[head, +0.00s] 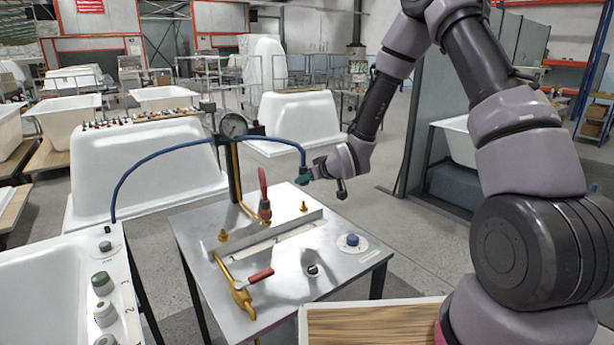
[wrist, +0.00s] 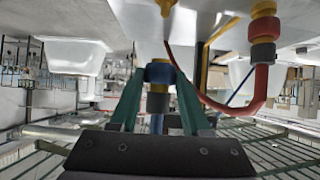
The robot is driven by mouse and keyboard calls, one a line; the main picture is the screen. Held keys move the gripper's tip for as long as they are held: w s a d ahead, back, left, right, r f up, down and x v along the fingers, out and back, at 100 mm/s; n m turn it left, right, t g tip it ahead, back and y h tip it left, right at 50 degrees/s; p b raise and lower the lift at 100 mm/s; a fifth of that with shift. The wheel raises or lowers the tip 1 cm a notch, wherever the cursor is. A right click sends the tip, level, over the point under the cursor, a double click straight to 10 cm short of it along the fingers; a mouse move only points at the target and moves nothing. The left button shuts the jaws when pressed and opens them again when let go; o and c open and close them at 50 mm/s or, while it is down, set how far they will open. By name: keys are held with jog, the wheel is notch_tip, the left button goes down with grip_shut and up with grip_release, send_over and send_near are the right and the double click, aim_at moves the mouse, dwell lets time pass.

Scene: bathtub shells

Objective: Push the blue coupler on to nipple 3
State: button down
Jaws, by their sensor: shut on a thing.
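My gripper (head: 304,179) is shut on the blue coupler at the end of the blue hose (head: 168,152), above the right part of the metal table. In the wrist view the blue coupler (wrist: 159,73) sits between the green fingers (wrist: 158,95), with a brass part and the blue hose below it. A brass nipple (head: 304,207) stands on the raised bar beneath my gripper; a brass tip (wrist: 167,6) shows beyond the coupler in the wrist view, apart from it. Another brass nipple (head: 222,236) stands at the bar's left end. I cannot read numbers by the nipples.
A white tub (head: 50,290) stands at left.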

jog(key=shift+f, duration=2.25)
jog(key=shift+f, duration=1.45)
jog(key=shift+c, duration=1.4)
grip_release()
jog(key=shift+s+d, duration=0.1)
jog(key=v, duration=1)
jog(key=shift+s+r, duration=0.15)
jog(key=shift+s, duration=0.1)
jog(key=shift+d, duration=0.15)
